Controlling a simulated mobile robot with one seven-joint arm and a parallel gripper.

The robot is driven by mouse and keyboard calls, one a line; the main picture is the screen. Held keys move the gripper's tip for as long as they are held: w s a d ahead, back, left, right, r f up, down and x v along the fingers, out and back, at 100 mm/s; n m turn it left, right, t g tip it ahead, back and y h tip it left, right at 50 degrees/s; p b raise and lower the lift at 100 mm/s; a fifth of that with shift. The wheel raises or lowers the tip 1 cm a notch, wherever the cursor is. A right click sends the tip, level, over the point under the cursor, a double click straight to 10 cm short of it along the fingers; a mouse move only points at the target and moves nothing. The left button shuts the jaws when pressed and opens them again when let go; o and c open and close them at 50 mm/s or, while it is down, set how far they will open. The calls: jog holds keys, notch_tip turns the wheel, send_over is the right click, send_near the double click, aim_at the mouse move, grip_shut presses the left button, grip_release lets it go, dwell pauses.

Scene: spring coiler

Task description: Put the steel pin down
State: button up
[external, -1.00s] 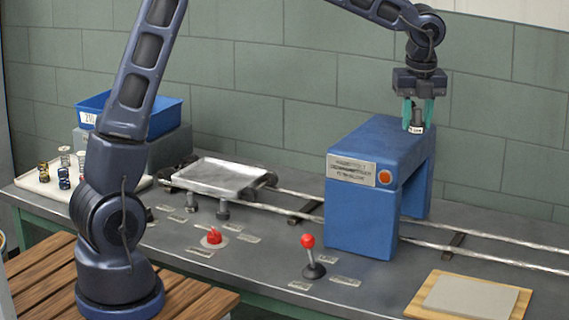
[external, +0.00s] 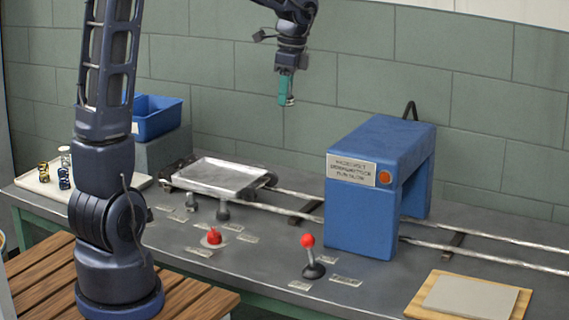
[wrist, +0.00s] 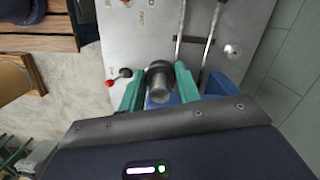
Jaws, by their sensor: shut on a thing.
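My gripper (external: 287,88), with teal fingers, hangs in the air in front of the back wall, left of the blue machine and above the rails. It is shut on the steel pin (external: 290,101), whose grey lower end sticks out below the fingertips. In the wrist view the pin (wrist: 159,80) is a dark grey cylinder between the two teal fingers. The pin is clear of the bench and touches nothing else that I can see.
The blue machine (external: 375,185) straddles the rails (external: 480,255), with a black hook (external: 410,110) at its back. A flat metal cart (external: 215,178) stands left.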

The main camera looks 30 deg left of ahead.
aim_at(260, 229)
jog(key=s+a+n, duration=0.2)
jog(key=a+n, duration=0.1)
jog(key=a, duration=0.3)
notch_tip(260, 229, down, 33)
jog(key=shift+w+r, duration=0.1)
dwell(0.5)
jog(key=o, duration=1)
jog(key=shift+o, duration=0.2)
